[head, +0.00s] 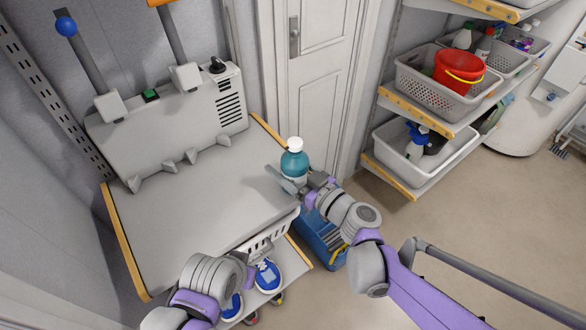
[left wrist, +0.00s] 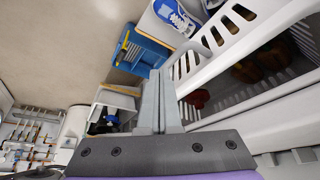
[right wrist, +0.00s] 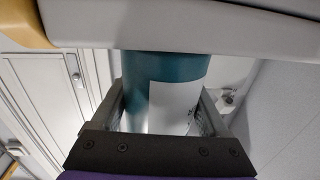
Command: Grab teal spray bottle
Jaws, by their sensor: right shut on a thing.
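A teal bottle (head: 294,162) with a white cap and a white label stands upright at the right edge of the grey worktop. My right gripper (head: 295,184) is shut on its lower part. In the right wrist view the teal bottle (right wrist: 165,75) sits between both fingers (right wrist: 165,105), its label facing the camera. My left gripper (left wrist: 160,100) is shut and empty, its fingers together beside a white slatted basket (left wrist: 225,40). In the head view the left arm's end is low, near the front of this basket (head: 268,238).
A blue crate (head: 318,240) stands on the floor below the right gripper. Blue shoes (head: 267,276) sit on the lower shelf. Shelves at right hold baskets, a red bucket (head: 460,72) and a blue-and-white spray bottle (head: 417,142). The worktop's middle (head: 200,210) is clear.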

